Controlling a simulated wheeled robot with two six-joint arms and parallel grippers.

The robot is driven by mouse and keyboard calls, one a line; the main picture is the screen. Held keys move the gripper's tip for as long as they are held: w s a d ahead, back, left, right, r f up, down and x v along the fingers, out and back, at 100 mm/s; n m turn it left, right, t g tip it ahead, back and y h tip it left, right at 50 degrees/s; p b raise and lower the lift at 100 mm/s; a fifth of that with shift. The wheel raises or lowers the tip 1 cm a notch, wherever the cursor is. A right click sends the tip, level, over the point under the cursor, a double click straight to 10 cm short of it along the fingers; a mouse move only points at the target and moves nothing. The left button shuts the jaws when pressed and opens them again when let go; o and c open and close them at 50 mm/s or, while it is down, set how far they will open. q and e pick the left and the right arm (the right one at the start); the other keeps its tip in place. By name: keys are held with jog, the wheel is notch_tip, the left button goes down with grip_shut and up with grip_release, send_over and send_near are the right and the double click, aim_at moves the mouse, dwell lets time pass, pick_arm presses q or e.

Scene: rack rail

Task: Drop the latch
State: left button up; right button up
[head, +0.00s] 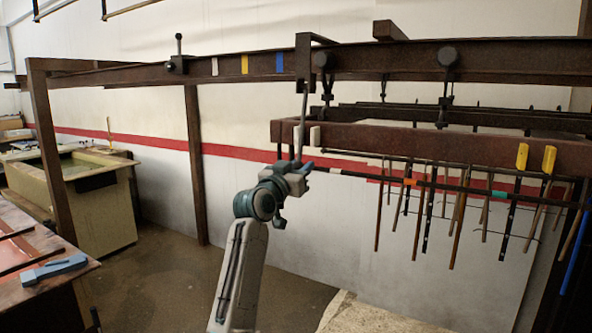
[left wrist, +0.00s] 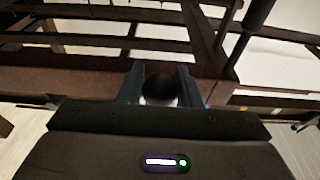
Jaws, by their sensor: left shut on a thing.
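My left gripper (head: 301,166) is raised in front of the left end of the rusty hanging rack beam (head: 430,146). In the left wrist view its two dark fingers (left wrist: 160,85) are shut on a dark round knob (left wrist: 160,90). A thin rod (head: 303,110) runs down from a brown bracket (head: 303,62) on the overhead rail to the gripper; its lower end is hidden there. A black block with an upright ball-topped lever (head: 178,55) sits farther left on the rail, apart from the gripper. I cannot tell which part is the latch. My right gripper is not in view.
The rail (head: 400,62) carries white, yellow and blue marks and black trolley wheels (head: 447,57). Several rods (head: 455,225) hang below the rack. A pale tank (head: 95,200) and a bench with a blue-grey tool (head: 55,270) stand left. Floor between them is open.

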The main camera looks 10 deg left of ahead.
pick_arm(q)
jog(key=w, duration=0.1)
jog(key=w+d, duration=0.1)
jog(key=w+b, duration=0.1)
jog(key=w, duration=0.1)
jog(key=shift+d+f, duration=0.15)
jog(key=shift+d, duration=0.1)
jog(key=o, duration=0.9)
jog(key=shift+r+p+v, duration=0.1)
jog(key=shift+r+v, duration=0.15)
jog(key=shift+v, duration=0.9)
jog(key=shift+r+p+v, duration=0.1)
jog(key=shift+r+v, duration=0.15)
jog(key=shift+v, duration=0.9)
jog(key=shift+r+p+v, duration=0.1)
jog(key=shift+r+v, duration=0.1)
jog(key=shift+v, duration=0.95)
jog(key=shift+s, duration=0.1)
